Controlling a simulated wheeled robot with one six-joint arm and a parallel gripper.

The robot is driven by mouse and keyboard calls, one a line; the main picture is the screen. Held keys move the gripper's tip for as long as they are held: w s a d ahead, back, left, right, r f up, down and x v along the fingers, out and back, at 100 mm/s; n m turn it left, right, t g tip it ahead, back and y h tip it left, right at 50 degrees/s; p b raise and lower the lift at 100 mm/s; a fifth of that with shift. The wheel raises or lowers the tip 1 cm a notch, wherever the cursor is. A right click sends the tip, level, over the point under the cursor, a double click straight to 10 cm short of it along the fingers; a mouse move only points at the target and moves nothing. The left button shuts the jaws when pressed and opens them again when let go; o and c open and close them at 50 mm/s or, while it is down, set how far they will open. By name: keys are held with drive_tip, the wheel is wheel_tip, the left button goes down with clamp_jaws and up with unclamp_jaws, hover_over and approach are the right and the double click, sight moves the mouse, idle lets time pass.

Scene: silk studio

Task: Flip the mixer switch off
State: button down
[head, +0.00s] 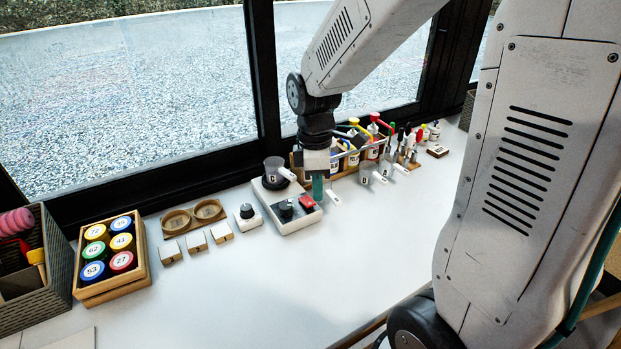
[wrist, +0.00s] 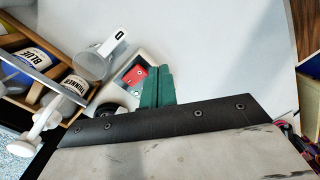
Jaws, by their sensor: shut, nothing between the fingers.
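The mixer is a white box (head: 285,219) on the bench below the window, with a dark knob (head: 285,210) and a red rocker switch (head: 307,201) on top. My gripper (head: 318,194) is shut and empty, pointing down just beside the switch, to its right and behind it in the head view. In the wrist view my teal fingers (wrist: 157,72) lie together, and the red switch (wrist: 134,75) shows just left of them. I cannot tell whether the fingers touch the switch, or which way it is tilted.
Labelled bottles in a wooden rack (head: 344,172) and small clear cups (head: 366,174) stand close on the right. A small knob box (head: 247,217) and wooden blocks (head: 196,243) are left. The front bench is clear.

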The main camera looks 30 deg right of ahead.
sight(311, 204)
drive_tip(key=w+n, duration=0.3)
drive_tip(key=shift+d+n+t, duration=0.1)
drive_tip(key=shift+n+t, duration=0.3)
drive_tip(key=shift+w+n, duration=0.2)
drive_tip(key=shift+n, duration=0.7)
drive_tip(key=shift+f, duration=2.45)
drive_tip(key=shift+r, duration=2.3)
